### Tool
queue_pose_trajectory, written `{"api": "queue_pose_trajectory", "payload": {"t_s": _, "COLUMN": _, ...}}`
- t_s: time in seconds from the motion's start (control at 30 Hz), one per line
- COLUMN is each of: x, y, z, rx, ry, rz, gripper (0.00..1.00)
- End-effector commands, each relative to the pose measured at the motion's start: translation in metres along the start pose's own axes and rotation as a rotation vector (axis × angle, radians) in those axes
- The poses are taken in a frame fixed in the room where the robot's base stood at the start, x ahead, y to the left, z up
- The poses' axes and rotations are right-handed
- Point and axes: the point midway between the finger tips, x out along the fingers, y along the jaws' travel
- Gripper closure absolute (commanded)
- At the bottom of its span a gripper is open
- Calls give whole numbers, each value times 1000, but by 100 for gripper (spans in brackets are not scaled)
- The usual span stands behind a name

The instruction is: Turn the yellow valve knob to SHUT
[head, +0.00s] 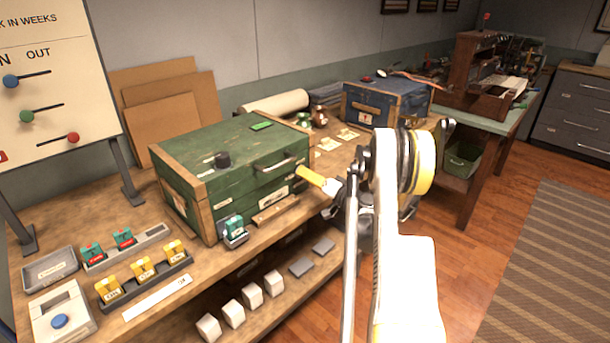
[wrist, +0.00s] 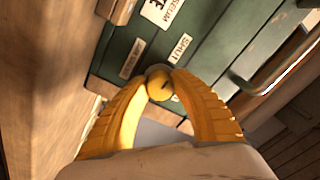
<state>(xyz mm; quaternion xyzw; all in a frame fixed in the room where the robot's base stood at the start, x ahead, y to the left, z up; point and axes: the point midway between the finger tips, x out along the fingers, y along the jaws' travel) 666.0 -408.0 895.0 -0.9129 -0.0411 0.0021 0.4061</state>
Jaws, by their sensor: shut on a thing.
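The yellow valve knob (wrist: 160,87) is on the front of the green chest (head: 215,150), between my fingertips in the wrist view. A short dark mark shows on its face, right of the middle. A white label reading SHUT (wrist: 181,47) is just above and right of the knob in that view; another small label (wrist: 131,58) is above and left, its text unclear. My gripper (wrist: 160,76) is shut on the knob, with one yellow finger at each side. In the head view my gripper (head: 302,172) reaches the chest's front right, and the knob cannot be made out.
A metal handle (wrist: 285,65) stands out from the chest to the right of my fingers in the wrist view. The chest is on a wooden bench (head: 75,230) with yellow tagged blocks (head: 142,268). A blue chest (head: 375,103) stands farther back. Floor is clear at right.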

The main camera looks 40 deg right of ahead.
Motion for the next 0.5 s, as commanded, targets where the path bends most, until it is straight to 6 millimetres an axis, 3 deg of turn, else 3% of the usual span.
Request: {"api": "queue_pose_trajectory", "payload": {"t_s": 0.5, "x": 0, "y": 0, "z": 0, "rx": -68, "ry": -2, "rz": -1, "gripper": 100}}
